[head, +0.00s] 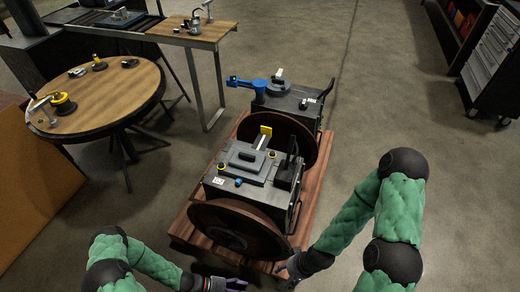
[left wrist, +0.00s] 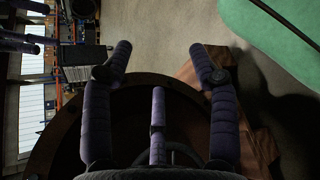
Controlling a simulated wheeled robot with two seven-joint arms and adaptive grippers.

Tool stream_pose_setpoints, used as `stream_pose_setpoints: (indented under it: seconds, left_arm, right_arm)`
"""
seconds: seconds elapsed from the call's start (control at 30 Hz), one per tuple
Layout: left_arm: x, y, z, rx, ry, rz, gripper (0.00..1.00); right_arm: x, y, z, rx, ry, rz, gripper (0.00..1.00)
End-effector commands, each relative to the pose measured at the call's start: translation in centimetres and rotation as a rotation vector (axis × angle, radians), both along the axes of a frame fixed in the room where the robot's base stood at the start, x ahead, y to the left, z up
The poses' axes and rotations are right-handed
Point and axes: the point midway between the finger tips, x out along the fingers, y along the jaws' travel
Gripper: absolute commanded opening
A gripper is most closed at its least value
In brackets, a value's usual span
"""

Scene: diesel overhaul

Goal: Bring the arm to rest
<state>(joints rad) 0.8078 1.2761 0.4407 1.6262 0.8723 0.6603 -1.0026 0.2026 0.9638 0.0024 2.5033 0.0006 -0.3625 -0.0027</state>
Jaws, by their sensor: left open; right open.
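My left gripper (head: 226,283) is low at the bottom of the head view, in front of the near brown wheel-like disc of the machine. It is open and empty, and its spread fingers show in the left wrist view (left wrist: 160,75). My right gripper (head: 284,270) is just right of it, by the near end of the wooden pallet; it looks empty, and its fingers are small and dark. Both green-sleeved arms are bent. The dark machine (head: 246,165) stands on the pallet (head: 312,190) ahead of both grippers.
A round wooden table (head: 105,100) with small parts stands at left. A wooden workbench (head: 195,35) is behind it. A second dark block (head: 290,100) with a blue tool (head: 248,84) sits at the pallet's far end. A drawer cabinet (head: 492,60) is far right. Floor right of the pallet is clear.

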Motion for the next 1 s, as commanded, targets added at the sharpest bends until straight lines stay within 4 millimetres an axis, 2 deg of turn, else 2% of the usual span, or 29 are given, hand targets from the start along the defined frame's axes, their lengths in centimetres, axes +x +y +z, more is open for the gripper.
stream_pose_setpoints:
  seconds: [0.1, 0.2, 0.27, 0.43, 0.6, 0.7, 1.0]
  left_arm:
    - [-1.9, 1.0, 1.7, 0.184, 0.038, -0.207, 0.59]
    - [-2.4, 2.4, 3.1, 0.354, 0.021, -0.325, 0.59]
    - [-2.1, 3.2, 4.1, 0.455, -0.014, -0.375, 0.59]
    - [0.5, 4.3, 7.7, 0.683, -0.187, -0.426, 0.59]
    - [2.9, 3.5, 11.4, 0.773, -0.358, -0.395, 0.59]
    - [3.6, 2.9, 12.7, 0.784, -0.413, -0.376, 0.59]
    - [3.9, 2.6, 13.3, 0.787, -0.436, -0.364, 0.59]
  right_arm:
    - [0.0, 0.0, 0.1, 0.0, 0.0, 0.0, 0.55]
    - [0.0, 0.0, 0.2, 0.0, 0.0, 0.0, 0.55]
    - [0.0, 0.0, 0.2, 0.0, 0.0, 0.0, 0.55]
    - [0.0, 0.0, 0.3, 0.0, 0.0, 0.0, 0.55]
    - [0.0, 0.0, 0.4, 0.0, 0.0, 0.0, 0.55]
    - [0.0, 0.0, 0.4, 0.0, 0.0, 0.0, 0.55]
    - [0.0, 0.0, 0.4, 0.0, 0.0, 0.0, 0.55]
